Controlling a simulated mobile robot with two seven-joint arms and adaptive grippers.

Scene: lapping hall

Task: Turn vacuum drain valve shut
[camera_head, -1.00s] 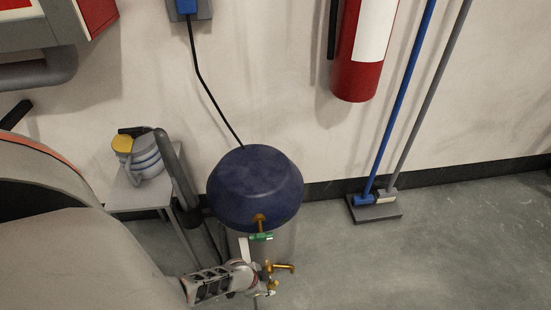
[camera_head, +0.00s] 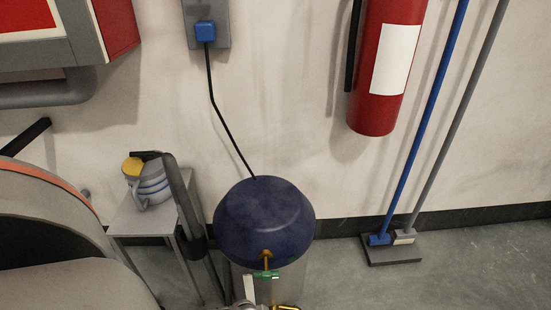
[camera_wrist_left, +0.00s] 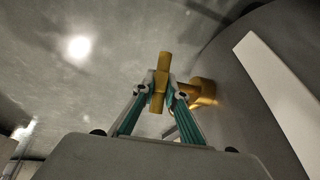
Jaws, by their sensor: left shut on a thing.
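The vacuum is a drum with a dark blue lid (camera_head: 264,222) in the head view. A brass fitting with a green handle (camera_head: 266,275) sits on its front, just under the lid. Lower down, the brass drain valve (camera_head: 286,307) barely shows at the bottom edge. In the left wrist view, its brass bar handle (camera_wrist_left: 164,62) runs up and down the picture, and its brass body (camera_wrist_left: 203,92) joins the drum on the right. My left gripper (camera_wrist_left: 162,92) is shut on the handle, one finger on each side. My right gripper is in neither view.
A fire extinguisher (camera_head: 384,85) hangs behind. A broom and its blue-handled neighbour (camera_head: 422,125) lean right.

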